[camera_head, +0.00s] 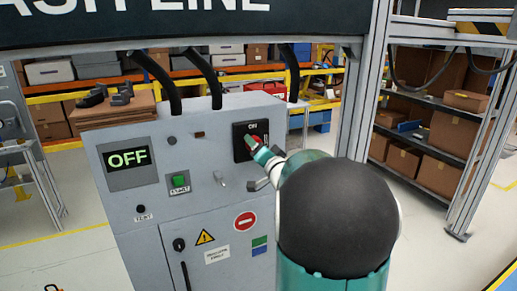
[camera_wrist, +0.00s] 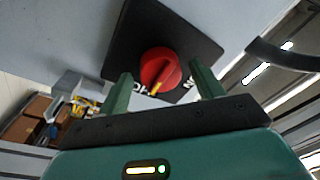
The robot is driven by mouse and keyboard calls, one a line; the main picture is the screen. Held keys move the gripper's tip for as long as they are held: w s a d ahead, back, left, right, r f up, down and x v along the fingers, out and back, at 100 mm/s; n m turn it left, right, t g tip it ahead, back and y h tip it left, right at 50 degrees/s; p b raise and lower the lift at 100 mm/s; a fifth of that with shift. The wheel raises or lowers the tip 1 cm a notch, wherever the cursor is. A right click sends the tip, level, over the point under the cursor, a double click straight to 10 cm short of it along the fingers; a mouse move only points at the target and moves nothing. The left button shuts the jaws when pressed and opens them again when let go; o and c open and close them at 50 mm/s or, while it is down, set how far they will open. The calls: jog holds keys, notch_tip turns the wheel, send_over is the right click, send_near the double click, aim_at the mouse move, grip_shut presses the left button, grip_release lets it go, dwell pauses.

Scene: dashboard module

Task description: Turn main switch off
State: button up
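The main switch is a red rotary knob (camera_wrist: 160,66) on a black square plate (camera_head: 243,137), at the upper right of the grey control panel (camera_head: 128,191). In the wrist view the knob has a yellow mark near its lower edge, with partly hidden lettering beside it. My gripper (camera_wrist: 164,86) is open, its two green fingers on either side of the knob, with gaps showing; I cannot tell whether either touches it. The panel display (camera_head: 128,159) reads "OFF" in green.
A metal post (camera_head: 359,90) stands to the right, with box-filled shelves (camera_head: 437,135) behind.

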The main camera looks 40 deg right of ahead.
jog(key=v, duration=1.3)
jog(key=shift+s, duration=0.35)
jog(key=shift+a, duration=0.1)
jog(key=a+f+n+g, duration=0.3)
jog(key=a+n+g, duration=0.3)
jog(key=a, duration=0.9)
jog(key=s+a+f+n+g+y, duration=0.2)
jog(key=s+a, duration=0.3)
jog(key=a, duration=0.4)
jog(key=s+a+f+n+g+y, duration=0.2)
jog(key=s+a+n+g+y, duration=0.1)
jog(key=s+a, duration=0.3)
jog(key=a+n+g, duration=0.1)
jog(key=a, duration=0.1)
jog(key=shift+s+a+f+n+g+y, duration=0.25)
jog(key=shift+a+f+n+g+y, duration=0.05)
jog(key=shift+a+f, duration=0.1)
